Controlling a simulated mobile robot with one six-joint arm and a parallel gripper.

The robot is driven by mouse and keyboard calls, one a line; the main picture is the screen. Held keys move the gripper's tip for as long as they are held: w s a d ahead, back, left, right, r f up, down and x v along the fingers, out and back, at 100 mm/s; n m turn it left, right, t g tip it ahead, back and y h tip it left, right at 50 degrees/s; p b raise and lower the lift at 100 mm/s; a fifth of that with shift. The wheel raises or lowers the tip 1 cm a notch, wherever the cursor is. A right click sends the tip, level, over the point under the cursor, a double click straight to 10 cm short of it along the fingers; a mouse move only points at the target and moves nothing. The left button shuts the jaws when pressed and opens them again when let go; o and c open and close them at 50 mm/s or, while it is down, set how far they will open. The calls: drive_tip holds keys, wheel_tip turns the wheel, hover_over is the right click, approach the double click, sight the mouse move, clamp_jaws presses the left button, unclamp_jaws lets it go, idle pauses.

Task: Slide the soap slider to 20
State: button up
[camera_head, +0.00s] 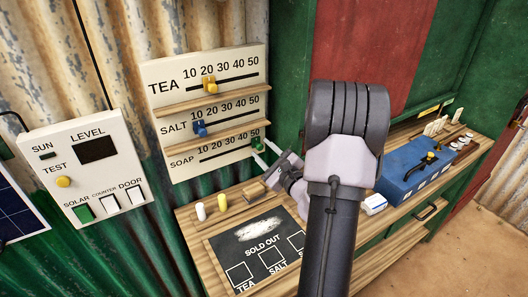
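The price board (160,75) on the wall has three rows, TEA, SALT and SOAP, each with a scale from 10 to 50. The green soap slider (257,143) is at the right end of the bottom row, near 50. The yellow tea slider (210,85) is near 20, and the blue salt slider (200,128) is near 20. My gripper (259,148) is at the soap slider, with its two pale fingers apart and the green knob by their tips. Whether they touch it I cannot tell. My arm hides what lies behind it.
Wooden ledges (212,99) jut out under the tea and salt rows. Below is a wooden counter (190,226) with a SOLD OUT board (228,251), white and yellow pegs (222,202), and a blue box (405,165) at right. A switch panel (50,150) is at left.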

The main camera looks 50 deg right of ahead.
clamp_jaws()
idle(1.2)
